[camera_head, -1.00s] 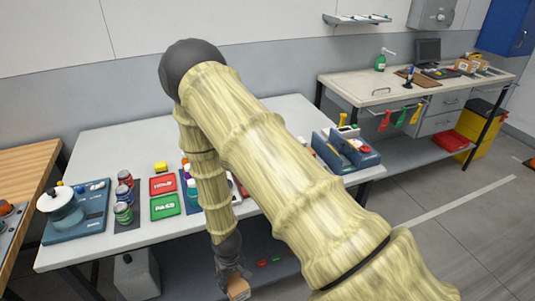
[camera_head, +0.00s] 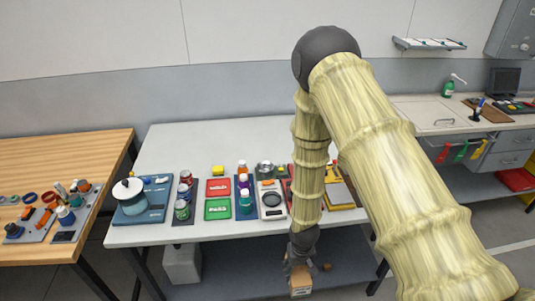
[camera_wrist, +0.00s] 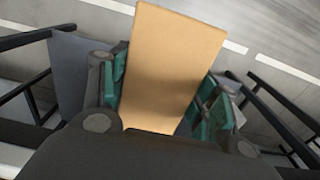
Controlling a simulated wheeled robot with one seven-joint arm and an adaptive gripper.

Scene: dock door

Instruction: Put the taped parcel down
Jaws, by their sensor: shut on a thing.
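The taped parcel (camera_head: 301,285) is a small tan box, seen low in the head view. In the wrist view the parcel (camera_wrist: 172,62) shows as a plain tan face; no tape can be made out. My gripper (camera_head: 299,266) is shut on it, with green-padded fingers on both sides in the wrist view (camera_wrist: 163,92). The parcel hangs in front of the white table's front edge, below the height of its top.
The white table (camera_head: 245,139) carries a blue tray with a pot (camera_head: 141,202), cans, red and green cards (camera_head: 217,209), bottles and a scale. A wooden table (camera_head: 72,160) stands left. The bare back strip of the white table is clear. A bench (camera_head: 440,117) stands right.

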